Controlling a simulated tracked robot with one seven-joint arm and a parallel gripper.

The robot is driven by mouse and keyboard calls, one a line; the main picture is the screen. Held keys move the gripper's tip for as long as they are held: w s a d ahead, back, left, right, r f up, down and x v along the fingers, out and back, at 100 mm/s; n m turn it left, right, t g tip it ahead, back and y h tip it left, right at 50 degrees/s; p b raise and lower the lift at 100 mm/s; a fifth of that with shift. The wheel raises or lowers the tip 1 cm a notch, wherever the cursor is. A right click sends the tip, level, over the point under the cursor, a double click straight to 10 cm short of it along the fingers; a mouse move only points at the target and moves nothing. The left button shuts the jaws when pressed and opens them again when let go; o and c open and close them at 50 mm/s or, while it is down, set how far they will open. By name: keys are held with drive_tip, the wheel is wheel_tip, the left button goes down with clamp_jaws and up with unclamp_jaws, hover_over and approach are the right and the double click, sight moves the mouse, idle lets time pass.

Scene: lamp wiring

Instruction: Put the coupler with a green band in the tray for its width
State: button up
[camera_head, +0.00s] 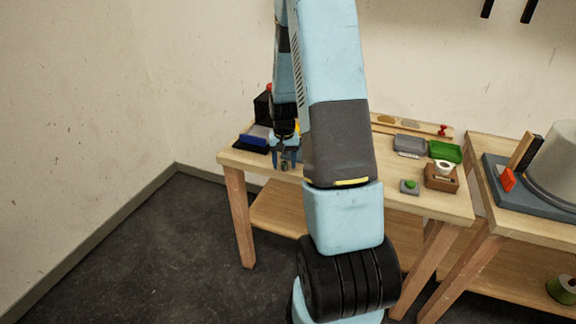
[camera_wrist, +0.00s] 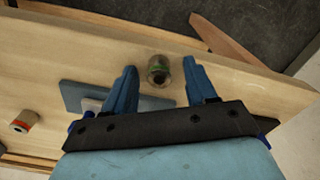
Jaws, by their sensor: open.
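The coupler with a green band (camera_wrist: 158,70) is a small grey, hollow cylinder on the wooden table near its edge in the wrist view. My gripper (camera_wrist: 160,64) is open, with one blue finger on each side of the coupler and a gap to both. In the head view my gripper (camera_head: 285,160) is low over the left front of the table; the coupler there is too small to make out surely. A grey tray (camera_head: 409,144) and a green tray (camera_head: 445,151) lie at the table's back right. Their widths are not readable.
A second coupler with a reddish band (camera_wrist: 24,121) stands on the table. A blue-grey slab (camera_wrist: 75,95) lies beside my left finger. A wooden block with a white ring (camera_head: 441,177) and a grey box with a green button (camera_head: 410,186) stand before the trays.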

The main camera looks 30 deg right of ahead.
drive_tip(key=shift+f, duration=0.35)
clamp_jaws()
idle(0.3)
